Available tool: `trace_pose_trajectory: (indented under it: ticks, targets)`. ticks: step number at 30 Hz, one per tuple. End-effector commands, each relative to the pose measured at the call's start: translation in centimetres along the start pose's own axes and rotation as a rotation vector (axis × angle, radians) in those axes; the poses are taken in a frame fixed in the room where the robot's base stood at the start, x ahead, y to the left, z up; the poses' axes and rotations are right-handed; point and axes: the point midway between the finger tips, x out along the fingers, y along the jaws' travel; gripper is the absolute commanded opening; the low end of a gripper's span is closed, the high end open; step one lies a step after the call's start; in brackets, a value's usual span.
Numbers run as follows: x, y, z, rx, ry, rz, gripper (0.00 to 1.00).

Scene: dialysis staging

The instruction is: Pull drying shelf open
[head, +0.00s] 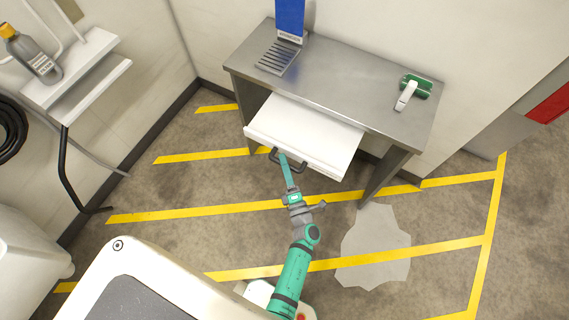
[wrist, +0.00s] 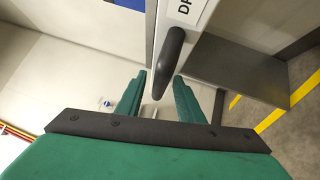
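The drying shelf (head: 306,133) is a white drawer-like slab under the steel table, slid out well past the table's front edge. Its dark handle (head: 289,161) is on the front face, and in the wrist view the handle (wrist: 169,60) stands beside a label cut off at the frame edge. My gripper (head: 283,156) is at the left part of the handle. In the wrist view my gripper's green fingers (wrist: 160,85) stand apart, with the handle's end between or just beyond their tips. A narrow gap shows on the left side; contact on the right cannot be told.
The steel table (head: 345,80) carries a drain rack (head: 277,57), a blue panel (head: 290,18) and a green-and-white device (head: 411,92). A wall shelf with a bottle (head: 33,58) is at left. Floor in front is open, with yellow stripes and a pale patch (head: 375,248).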

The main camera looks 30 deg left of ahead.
Motion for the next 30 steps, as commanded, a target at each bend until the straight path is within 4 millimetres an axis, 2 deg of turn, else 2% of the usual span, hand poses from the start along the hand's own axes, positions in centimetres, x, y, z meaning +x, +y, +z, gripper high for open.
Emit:
trace_pose_trajectory:
  ticks: [8, 11, 22, 30]
  targets:
    - [-0.5, 0.0, 0.0, 0.001, 0.0, 0.0, 0.34]
    - [-1.8, -0.1, -0.1, 0.002, 0.0, -0.001, 0.34]
    - [-8.5, -0.1, 0.0, 0.001, 0.0, -0.002, 0.34]
    - [-10.7, 0.0, 0.0, 0.001, 0.0, 0.0, 0.34]
